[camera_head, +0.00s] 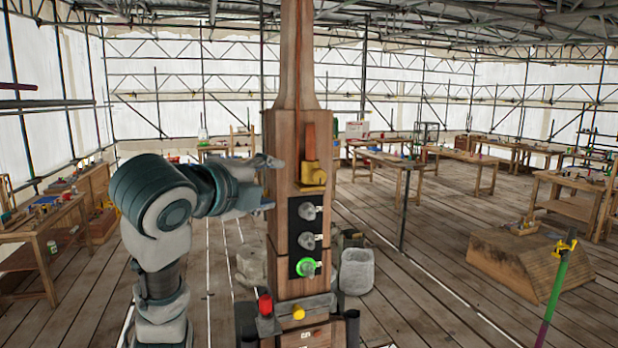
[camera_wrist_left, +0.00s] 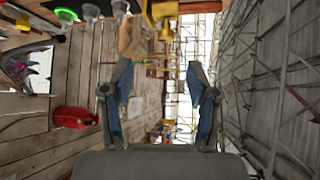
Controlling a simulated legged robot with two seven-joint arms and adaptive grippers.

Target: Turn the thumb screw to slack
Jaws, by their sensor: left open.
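A wooden spire post (camera_head: 290,120) stands upright in the middle of the head view. A yellow fitting (camera_head: 313,174) with an orange upright bar (camera_head: 310,137) sits on its face. I cannot tell which of these is the thumb screw. My left gripper (camera_head: 270,184) is open beside the post's left side, at about the yellow fitting's height. In the left wrist view, its spread fingers (camera_wrist_left: 160,65) hold nothing, and the yellow fitting (camera_wrist_left: 165,32) shows beyond them at the top.
A red knob (camera_head: 265,305) and a yellow knob (camera_head: 298,312) sit at the post's base. A wooden block (camera_head: 520,262) and a green and purple pole (camera_head: 552,290) are at right.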

